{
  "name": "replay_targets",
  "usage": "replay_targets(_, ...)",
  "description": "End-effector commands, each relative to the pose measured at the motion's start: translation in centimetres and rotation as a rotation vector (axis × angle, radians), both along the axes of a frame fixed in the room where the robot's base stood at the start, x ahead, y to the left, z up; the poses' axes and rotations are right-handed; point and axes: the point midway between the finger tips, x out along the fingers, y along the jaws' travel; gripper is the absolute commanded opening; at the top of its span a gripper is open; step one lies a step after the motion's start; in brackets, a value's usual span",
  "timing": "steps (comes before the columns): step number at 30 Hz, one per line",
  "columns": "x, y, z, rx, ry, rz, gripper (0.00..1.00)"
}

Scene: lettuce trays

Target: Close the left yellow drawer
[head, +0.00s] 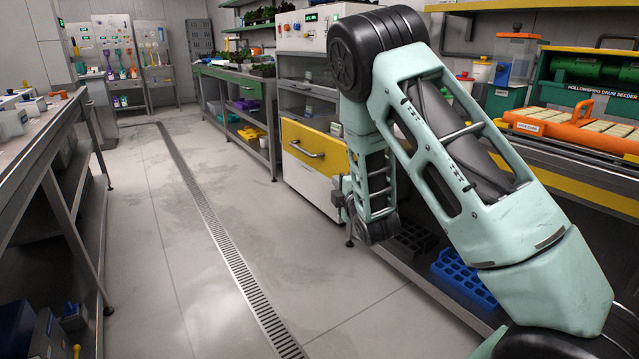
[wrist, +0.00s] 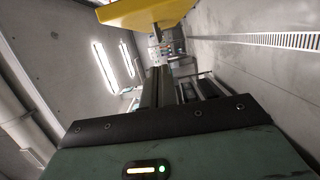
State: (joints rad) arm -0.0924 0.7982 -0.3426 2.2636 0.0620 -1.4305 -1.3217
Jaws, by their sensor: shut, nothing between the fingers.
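The left yellow drawer (head: 315,150) has a yellow front with a grey bar handle and sits in a white cabinet right of the aisle. How far it stands out is hard to tell from this angle. My arm crosses in front of its right side. My gripper (head: 345,195) hangs low by the drawer's right end, small and partly hidden by my arm. It is shut and holds nothing. In the wrist view, a yellow panel (wrist: 147,12) shows at the top edge, close to the camera. I cannot tell whether the gripper touches the drawer.
A white drawer front (head: 308,184) is below the yellow one. A bench with a long yellow front (head: 585,194) stands at the right, with black and blue crates (head: 463,276) on its lower shelf. A metal bench lines the left. The aisle floor (head: 150,230) is clear along the drain.

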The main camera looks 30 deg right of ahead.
Motion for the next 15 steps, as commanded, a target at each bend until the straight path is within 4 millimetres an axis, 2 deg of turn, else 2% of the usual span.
replay_targets(4,0.5,0.0,-0.1,-0.02,-0.015,0.009,0.0)
replay_targets(7,1.7,-0.2,0.0,-0.02,-0.016,0.009,0.0)
replay_targets(15,6.9,-1.3,-0.1,-0.018,-0.016,0.008,0.0)
